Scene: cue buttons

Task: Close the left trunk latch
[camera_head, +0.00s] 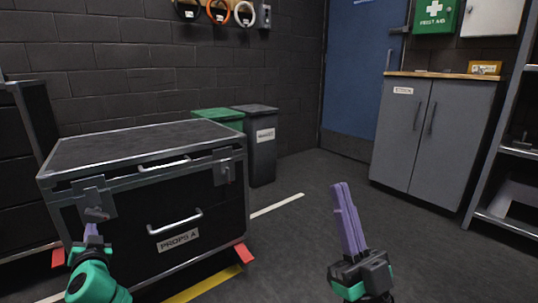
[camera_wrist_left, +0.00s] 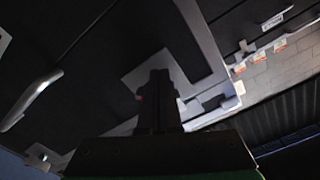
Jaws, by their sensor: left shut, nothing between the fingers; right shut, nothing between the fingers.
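The black trunk (camera_head: 130,228) labelled PROPS A stands at the left with its lid (camera_head: 140,143) down. Its left latch (camera_head: 94,192) is a grey metal plate at the front left, with a small flap (camera_head: 98,215) at its lower part. My left gripper (camera_head: 91,230) is shut and empty, its purple fingertips just below this flap. I cannot tell if they touch it. In the left wrist view the dark fingers (camera_wrist_left: 158,82) point up in front of the pale latch plate (camera_wrist_left: 202,42). My right gripper (camera_head: 341,187) is shut and empty, upright over open floor.
The right latch (camera_head: 223,167) and a front handle (camera_head: 175,222) are on the same trunk face. Red feet (camera_head: 244,254) stick out at its base. Bins (camera_head: 262,150) stand behind, and a grey cabinet (camera_head: 430,135) stands at the back right. The floor between is clear.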

